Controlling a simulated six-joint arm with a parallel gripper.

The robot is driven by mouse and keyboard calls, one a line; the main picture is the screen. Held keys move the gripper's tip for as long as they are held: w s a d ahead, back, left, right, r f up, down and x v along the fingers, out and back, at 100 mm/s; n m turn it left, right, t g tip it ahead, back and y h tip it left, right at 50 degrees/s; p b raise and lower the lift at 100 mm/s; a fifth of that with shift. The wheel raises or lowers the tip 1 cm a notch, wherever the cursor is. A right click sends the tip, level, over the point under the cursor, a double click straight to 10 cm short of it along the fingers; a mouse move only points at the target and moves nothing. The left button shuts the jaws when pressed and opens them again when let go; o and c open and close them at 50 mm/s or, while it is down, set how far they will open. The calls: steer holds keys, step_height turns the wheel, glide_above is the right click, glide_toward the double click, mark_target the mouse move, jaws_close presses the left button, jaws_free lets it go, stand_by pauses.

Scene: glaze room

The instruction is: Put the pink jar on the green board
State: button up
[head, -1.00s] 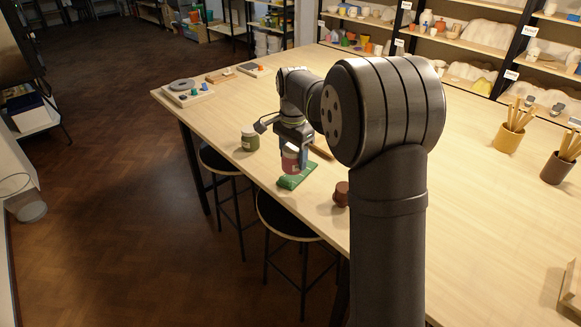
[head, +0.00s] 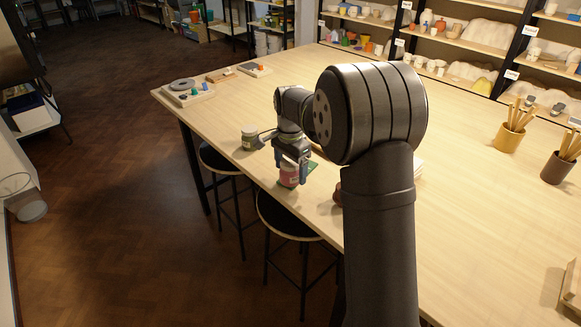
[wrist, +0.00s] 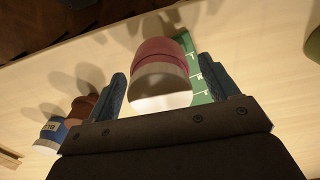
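The pink jar (head: 289,177) stands upright on the green board (head: 311,166), near the table's front edge. In the wrist view the pink jar (wrist: 160,62) is between my fingers, with the green board (wrist: 202,92) showing beside it. My gripper (head: 291,163) is above and around the jar. In the wrist view my gripper (wrist: 164,80) is open, with a narrow gap between each finger and the jar. The jar and gripper hide much of the board.
An olive-green jar (head: 250,138) stands to the left on the table. A reddish-brown pot (head: 338,194) is to the right, partly behind my arm. The wrist view shows a blue labelled jar (wrist: 52,131) beside the brown pot (wrist: 80,108). Stools (head: 283,215) stand below the table edge.

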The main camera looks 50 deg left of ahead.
mark_target(290, 161)
step_height(290, 161, up, 12)
steer(key=shift+r, duration=0.15)
stand_by(0.6)
step_height(290, 161, down, 12)
steer(key=shift+f, duration=0.15)
step_height(290, 161, up, 2)
steer(key=shift+r, duration=0.95)
